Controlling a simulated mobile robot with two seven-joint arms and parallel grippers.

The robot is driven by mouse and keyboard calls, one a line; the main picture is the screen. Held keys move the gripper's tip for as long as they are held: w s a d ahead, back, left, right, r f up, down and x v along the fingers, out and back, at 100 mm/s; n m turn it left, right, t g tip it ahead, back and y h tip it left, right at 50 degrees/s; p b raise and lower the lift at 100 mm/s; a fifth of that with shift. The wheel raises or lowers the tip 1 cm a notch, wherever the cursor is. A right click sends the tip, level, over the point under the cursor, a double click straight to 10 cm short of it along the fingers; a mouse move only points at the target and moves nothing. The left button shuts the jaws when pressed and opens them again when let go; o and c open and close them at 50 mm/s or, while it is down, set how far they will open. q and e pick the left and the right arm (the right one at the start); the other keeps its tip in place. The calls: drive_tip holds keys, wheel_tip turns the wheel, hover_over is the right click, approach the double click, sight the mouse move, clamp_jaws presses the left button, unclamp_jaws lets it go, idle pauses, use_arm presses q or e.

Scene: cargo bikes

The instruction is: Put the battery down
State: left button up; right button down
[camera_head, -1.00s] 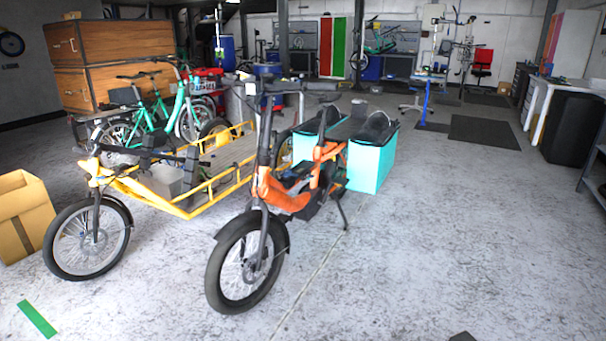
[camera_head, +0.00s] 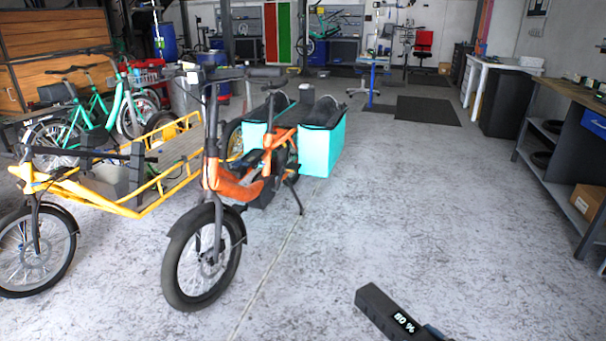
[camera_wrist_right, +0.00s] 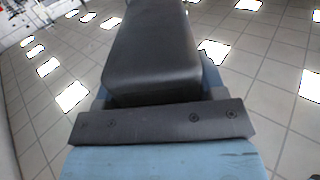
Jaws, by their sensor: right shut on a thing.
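The battery (camera_head: 378,306) is a long black block with a white "80 %" marking. It is at the bottom of the head view, held in the air in front of me. My right gripper (camera_head: 432,332) is shut on its near end, mostly cut off by the lower picture edge. In the right wrist view the battery (camera_wrist_right: 150,50) fills the upper middle, held in front of the gripper's dark bar, and hides most of the fingers. My left gripper is not in view.
A workbench (camera_head: 557,91) with a lower shelf stands at the right. An orange cargo bike (camera_head: 235,185) with turquoise bags and a yellow cargo bike (camera_head: 120,205) stand at the left. A white table (camera_head: 497,65) is farther back. The floor (camera_head: 420,200) between is clear.

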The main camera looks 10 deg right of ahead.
drive_tip(key=w+a+r+m+t+h, duration=0.1)
drive_tip(key=w+a+r+m+h, duration=0.15)
drive_tip(key=w+a+r, duration=0.45)
drive_tip(key=w+a+r+m+t+h, duration=0.15)
drive_tip(key=w+r+h, duration=0.25)
drive_tip(key=r, duration=0.4)
use_arm(q)
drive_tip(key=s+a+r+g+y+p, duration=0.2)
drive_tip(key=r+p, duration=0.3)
drive_tip(key=p, duration=1.2)
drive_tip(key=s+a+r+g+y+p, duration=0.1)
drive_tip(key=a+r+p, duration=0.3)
drive_tip(key=p, duration=1.3)
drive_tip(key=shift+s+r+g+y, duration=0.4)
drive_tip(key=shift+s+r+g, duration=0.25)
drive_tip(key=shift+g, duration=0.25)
use_arm(e)
drive_tip(key=s+r, duration=0.3)
drive_tip(key=r, duration=0.7)
drive_tip(key=s+r, duration=0.3)
drive_tip(key=r, duration=0.7)
drive_tip(key=s+r+g, duration=0.1)
drive_tip(key=s+r, duration=0.3)
drive_tip(key=r, duration=0.6)
drive_tip(key=shift+a+r, duration=0.25)
drive_tip(key=shift+a, duration=0.1)
